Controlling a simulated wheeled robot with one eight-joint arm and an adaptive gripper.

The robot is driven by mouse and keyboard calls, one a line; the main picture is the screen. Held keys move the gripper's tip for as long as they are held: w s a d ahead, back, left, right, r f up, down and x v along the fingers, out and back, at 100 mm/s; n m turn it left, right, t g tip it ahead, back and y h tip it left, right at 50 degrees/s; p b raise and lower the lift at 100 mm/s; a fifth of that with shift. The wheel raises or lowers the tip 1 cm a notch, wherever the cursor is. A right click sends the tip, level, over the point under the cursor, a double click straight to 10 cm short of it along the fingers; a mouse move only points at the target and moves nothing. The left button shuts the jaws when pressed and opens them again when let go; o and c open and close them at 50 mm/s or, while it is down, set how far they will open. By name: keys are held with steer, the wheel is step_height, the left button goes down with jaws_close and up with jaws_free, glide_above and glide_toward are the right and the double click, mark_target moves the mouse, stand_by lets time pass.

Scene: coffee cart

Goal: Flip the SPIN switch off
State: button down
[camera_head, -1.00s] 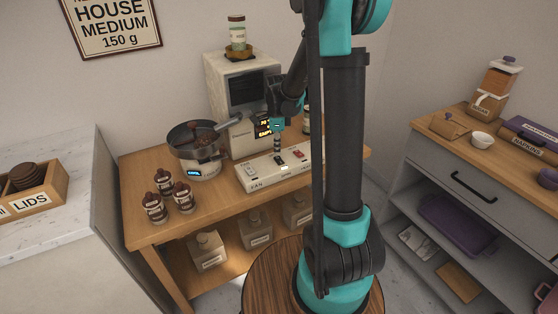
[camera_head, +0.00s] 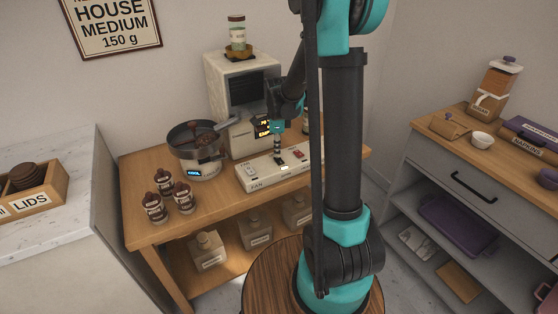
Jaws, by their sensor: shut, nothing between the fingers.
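A long pale switch box (camera_head: 268,179) lies on the wooden table in the head view, with a row of rocker switches on top. The left switch (camera_head: 251,170) sits above a FAN label. The right switch (camera_head: 298,154) is partly clear to see. My gripper (camera_head: 278,160) is shut and empty, pointing down at the middle switch, which it largely hides. The fingertips are at or just above that switch; I cannot tell whether they touch. The label below it is too small to read, so I cannot confirm which switch is SPIN.
A pan (camera_head: 194,140) on a round base with a lit COOL display stands left of the box. A tall machine (camera_head: 235,90) stands behind. A grey cabinet (camera_head: 450,180) is at right.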

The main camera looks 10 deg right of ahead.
step_height(320, 180, up, 7)
steer(key=shift+f, duration=0.15)
stand_by(0.6)
stand_by(0.3)
steer(key=s+d+f+n+t, duration=0.2)
steer(key=s+n, duration=0.8)
steer(key=s, duration=0.1)
steer(key=s+d+f+n+t, duration=0.2)
steer(key=s+f+n, duration=0.1)
steer(key=s+n, duration=0.7)
steer(key=shift+s+f, duration=0.2)
steer(key=shift+s, duration=0.35)
steer(key=shift+w+n, duration=0.1)
steer(key=shift+n, duration=0.2)
step_height(320, 180, up, 11)
steer(key=n+g, duration=0.2)
steer(key=n, duration=1.8)
glide_above(282, 163)
steer(key=shift+w+a+r+n+g, duration=0.15)
steer(key=shift+w+r+n+g, duration=0.15)
steer(key=shift+w+r+n, duration=0.35)
